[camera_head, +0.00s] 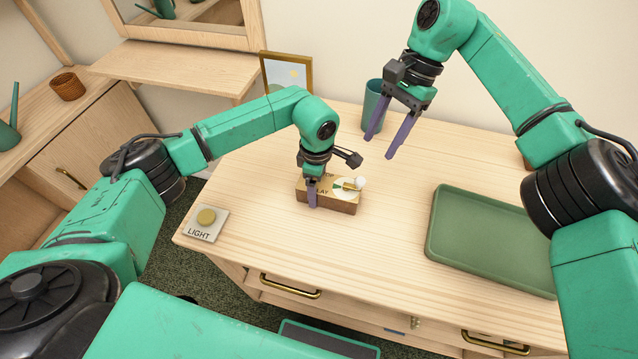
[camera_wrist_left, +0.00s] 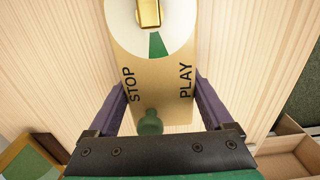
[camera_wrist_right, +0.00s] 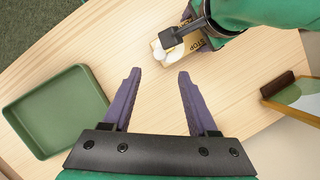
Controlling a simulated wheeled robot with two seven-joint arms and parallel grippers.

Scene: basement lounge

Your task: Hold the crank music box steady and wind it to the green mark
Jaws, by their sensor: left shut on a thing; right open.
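The crank music box (camera_head: 340,205) is a small wooden box with a gold top on the table. A white dial with a green wedge mark (camera_wrist_left: 157,46) and a brass crank (camera_wrist_left: 148,12) sits on its top. STOP and PLAY are printed there, with a round green knob (camera_wrist_left: 150,122) nearby. A white crank handle knob (camera_head: 360,183) shows at its right end. My left gripper (camera_head: 312,198) is shut on the box, fingers on both sides. My right gripper (camera_head: 381,150) is open and empty, above the table behind and right of the box; it also shows in the right wrist view (camera_wrist_right: 155,85).
A green tray (camera_head: 440,252) lies on the table's right. A teal cup (camera_head: 374,108) and a framed picture (camera_head: 308,75) stand at the back. A LIGHT button plate (camera_head: 205,222) is at the left corner. The table between box and tray is clear.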

